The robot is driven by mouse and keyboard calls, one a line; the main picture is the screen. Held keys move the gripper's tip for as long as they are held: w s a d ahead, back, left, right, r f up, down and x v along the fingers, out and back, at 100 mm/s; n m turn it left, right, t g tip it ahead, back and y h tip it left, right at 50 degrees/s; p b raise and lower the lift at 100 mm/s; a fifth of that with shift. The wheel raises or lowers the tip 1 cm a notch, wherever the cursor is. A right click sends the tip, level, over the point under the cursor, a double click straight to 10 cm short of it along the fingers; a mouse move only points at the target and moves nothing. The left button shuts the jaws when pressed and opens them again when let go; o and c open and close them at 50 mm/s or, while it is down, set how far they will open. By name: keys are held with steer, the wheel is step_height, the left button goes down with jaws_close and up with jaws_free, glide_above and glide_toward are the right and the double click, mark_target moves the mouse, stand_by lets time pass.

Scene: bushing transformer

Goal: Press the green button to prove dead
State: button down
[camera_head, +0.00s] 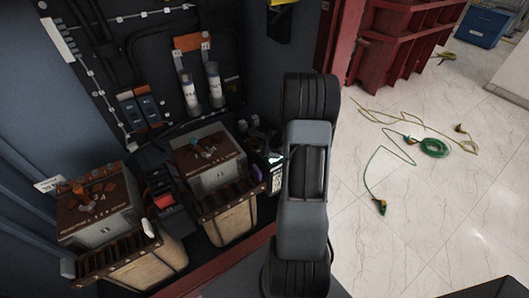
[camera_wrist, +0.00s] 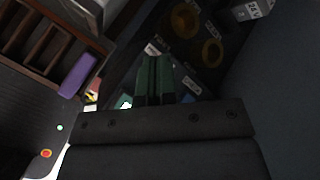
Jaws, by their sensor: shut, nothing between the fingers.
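My gripper (camera_wrist: 154,78) shows in the wrist view with its two dark green fingers together and nothing between them. A small pale green spot (camera_wrist: 60,127) shows on a dark surface at the lower left of the wrist view. It may be the green button, but it is too small to be sure. A round orange-red button (camera_wrist: 46,153) is just below it. Both are left of my gripper and apart from it. In the head view, my arm reaches down to the cabinet's right side, and the green button cannot be made out there.
Two brown-topped transformers (camera_head: 215,172) (camera_head: 100,211) stand in the dark cabinet, with grey cylinders (camera_head: 213,85) on its back panel. A purple piece (camera_wrist: 79,75) lies left of my fingers. Green and yellow cables (camera_head: 434,147) lie on the pale floor at right, near red shelving (camera_head: 396,55).

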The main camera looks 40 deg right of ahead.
steer(key=shift+f+b, duration=0.5)
steer(key=shift+b, duration=0.15)
stand_by(0.6)
steer(key=shift+r, duration=0.2)
steer(key=shift+r+p, duration=0.5)
steer(key=shift+r, duration=0.2)
steer(key=shift+r, duration=0.1)
steer(key=shift+r+p, duration=1.75)
steer(key=shift+r, duration=0.7)
